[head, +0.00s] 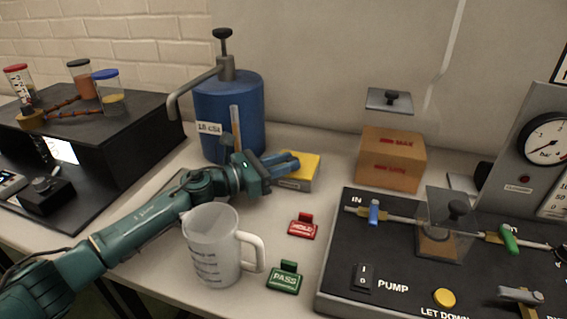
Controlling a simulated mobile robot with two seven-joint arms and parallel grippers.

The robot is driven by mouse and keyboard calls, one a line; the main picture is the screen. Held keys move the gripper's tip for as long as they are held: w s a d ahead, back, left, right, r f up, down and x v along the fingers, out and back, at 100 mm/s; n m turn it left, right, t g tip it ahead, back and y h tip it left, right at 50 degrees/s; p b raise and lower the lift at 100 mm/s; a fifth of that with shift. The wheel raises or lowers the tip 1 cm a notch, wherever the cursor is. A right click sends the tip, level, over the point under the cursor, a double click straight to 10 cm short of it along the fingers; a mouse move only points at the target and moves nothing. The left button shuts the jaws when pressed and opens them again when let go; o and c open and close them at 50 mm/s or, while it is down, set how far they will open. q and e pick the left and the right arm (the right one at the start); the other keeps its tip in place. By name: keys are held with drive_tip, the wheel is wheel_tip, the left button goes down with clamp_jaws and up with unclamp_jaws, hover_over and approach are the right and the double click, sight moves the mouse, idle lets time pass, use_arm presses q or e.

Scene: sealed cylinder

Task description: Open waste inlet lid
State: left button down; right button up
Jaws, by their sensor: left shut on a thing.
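A low grey box with a yellow top (307,166) stands on the bench, right of the blue cylinder; the writing on its front is too small to read. My left gripper (284,160) reaches over its left part, with blue fingers at the yellow top. It is shut on what looks like the yellow lid; the fingers hide the grip point. I cannot tell if the lid is raised. My right gripper is out of view.
The blue cylinder (246,102) with a pump stands close behind my left gripper. A measuring jug (212,250) is in front, beside my left arm. Red HOLD (302,227) and green PASS (284,279) blocks lie right of it. The black panel (400,260) fills the right.

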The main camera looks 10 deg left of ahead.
use_arm(q)
drive_tip(key=shift+w+r, duration=0.15)
drive_tip(key=shift+r, duration=0.3)
drive_tip(key=shift+w+d+r, duration=0.1)
drive_tip(key=shift+w+r, duration=0.25)
drive_tip(key=shift+r, duration=0.3)
drive_tip(key=shift+w+r, duration=0.3)
drive_tip(key=shift+r, duration=0.3)
drive_tip(key=shift+w+d+r+b, duration=0.15)
drive_tip(key=shift+w+r+b, duration=0.45)
drive_tip(key=shift+w+r, duration=0.3)
drive_tip(key=shift+f, duration=0.1)
drive_tip(key=c, duration=1.3)
unclamp_jaws()
drive_tip(key=shift+f, duration=0.15)
drive_tip(key=shift+c, duration=0.2)
drive_tip(key=shift+o, duration=0.7)
drive_tip(key=shift+s, duration=0.1)
drive_tip(key=b+v, duration=0.1)
drive_tip(key=v, duration=1.2)
drive_tip(key=shift+b, duration=0.4)
